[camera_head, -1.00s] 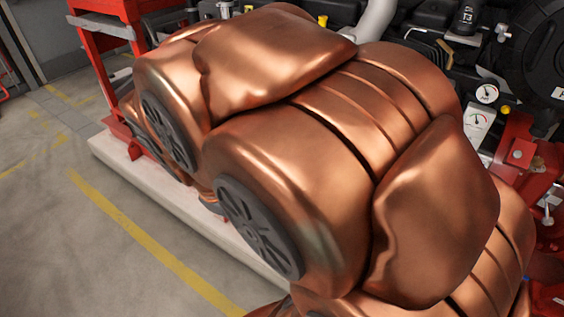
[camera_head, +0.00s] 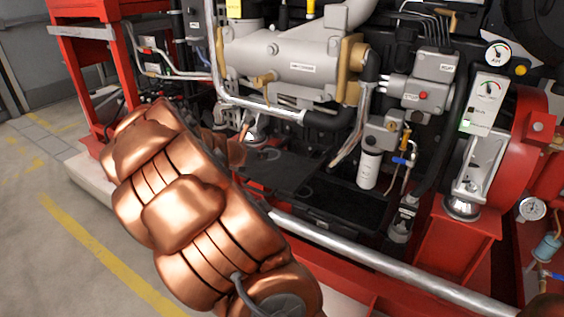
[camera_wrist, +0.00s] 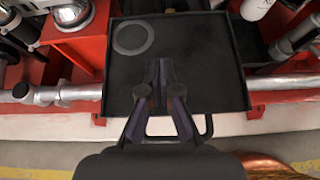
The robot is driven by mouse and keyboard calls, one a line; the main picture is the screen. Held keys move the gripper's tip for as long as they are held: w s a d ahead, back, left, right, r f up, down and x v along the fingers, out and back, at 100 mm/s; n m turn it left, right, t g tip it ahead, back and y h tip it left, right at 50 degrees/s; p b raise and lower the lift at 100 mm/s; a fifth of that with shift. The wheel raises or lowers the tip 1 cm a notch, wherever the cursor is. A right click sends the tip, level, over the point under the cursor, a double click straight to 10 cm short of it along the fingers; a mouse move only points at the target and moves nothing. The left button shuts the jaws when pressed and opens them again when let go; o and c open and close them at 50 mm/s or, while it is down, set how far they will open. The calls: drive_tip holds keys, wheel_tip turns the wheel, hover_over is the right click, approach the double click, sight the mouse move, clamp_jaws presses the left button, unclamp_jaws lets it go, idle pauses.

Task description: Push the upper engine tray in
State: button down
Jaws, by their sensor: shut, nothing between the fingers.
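In the wrist view, a flat black tray (camera_wrist: 205,65) with a raised rim and a grey ring on its floor fills the middle. My gripper (camera_wrist: 160,65) is shut and empty, its dark fingers overlapping the tray's near part in the picture. I cannot tell whether they touch it. In the head view, a dark tray surface (camera_head: 282,172) shows low in the engine bay, just right of my arm. My copper-coloured arm hides its left part and my fingertips there.
A silver pipe (camera_head: 370,255) runs along the front, with the red frame (camera_head: 455,235) at right. A white filter cylinder (camera_head: 369,168) hangs over the bay. Grey piping (camera_head: 290,62) and gauges (camera_head: 497,52) stand above. The floor (camera_head: 40,255) at left is clear.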

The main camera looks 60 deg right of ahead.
sight(282, 157)
drive_tip(key=shift+w+d+f, duration=0.15)
drive_tip(key=shift+d+f, duration=0.35)
drive_tip(key=b+x, duration=0.2)
drive_tip(key=x, duration=0.7)
drive_tip(key=shift+d+f, duration=0.15)
drive_tip(key=d+b, duration=0.1)
drive_tip(key=d, duration=0.2)
drive_tip(key=shift+w, duration=0.1)
drive_tip(key=shift+d, duration=0.45)
drive_tip(key=shift+r, duration=0.25)
